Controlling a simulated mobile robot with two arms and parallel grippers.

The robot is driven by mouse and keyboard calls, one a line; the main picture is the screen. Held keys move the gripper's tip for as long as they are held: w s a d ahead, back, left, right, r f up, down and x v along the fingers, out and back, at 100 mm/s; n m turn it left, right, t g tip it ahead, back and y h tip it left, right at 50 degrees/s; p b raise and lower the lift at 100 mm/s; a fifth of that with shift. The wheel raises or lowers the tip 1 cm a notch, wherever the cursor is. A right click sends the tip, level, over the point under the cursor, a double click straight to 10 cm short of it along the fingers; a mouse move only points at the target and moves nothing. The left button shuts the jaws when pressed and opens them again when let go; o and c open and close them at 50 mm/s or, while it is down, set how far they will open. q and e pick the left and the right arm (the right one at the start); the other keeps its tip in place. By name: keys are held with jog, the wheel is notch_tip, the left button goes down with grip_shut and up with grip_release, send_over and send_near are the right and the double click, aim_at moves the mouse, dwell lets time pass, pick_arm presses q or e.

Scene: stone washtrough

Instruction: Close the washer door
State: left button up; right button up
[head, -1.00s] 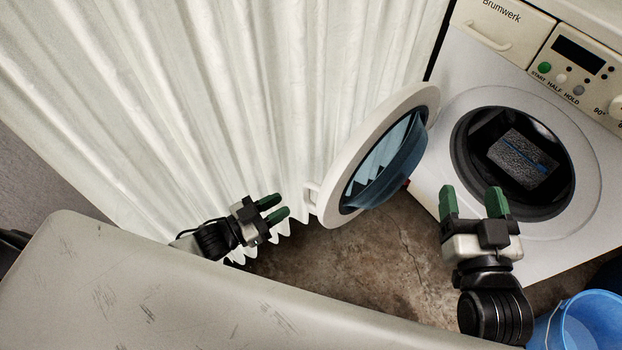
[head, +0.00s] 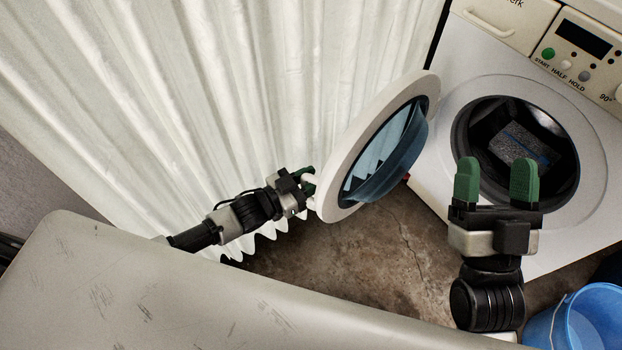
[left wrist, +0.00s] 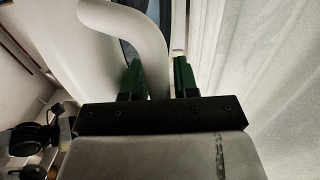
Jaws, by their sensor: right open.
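The washer door (head: 336,190) stands swung wide open to the left of the washer (head: 425,185), a white ring with dark blue glass. Its white handle (head: 311,181) is at the ring's lower left edge. My left gripper (head: 305,181) is at this handle. In the left wrist view the pale curved handle (left wrist: 150,45) passes between the green fingers of my left gripper (left wrist: 158,79), with a narrow gap visible beside it. My right gripper (head: 496,182) is open and empty, in front of the washer's round opening (head: 565,185).
A grey patterned item (head: 520,146) lies inside the drum. A pale pleated curtain (head: 200,90) hangs behind my left arm and the door. A scratched pale surface (head: 150,300) fills the lower left. A blue bucket (head: 590,320) stands at lower right. Bare floor (head: 370,255) shows below the door.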

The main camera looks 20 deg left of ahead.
pick_arm(q)
grip_shut()
jog(key=shift+d, duration=0.1)
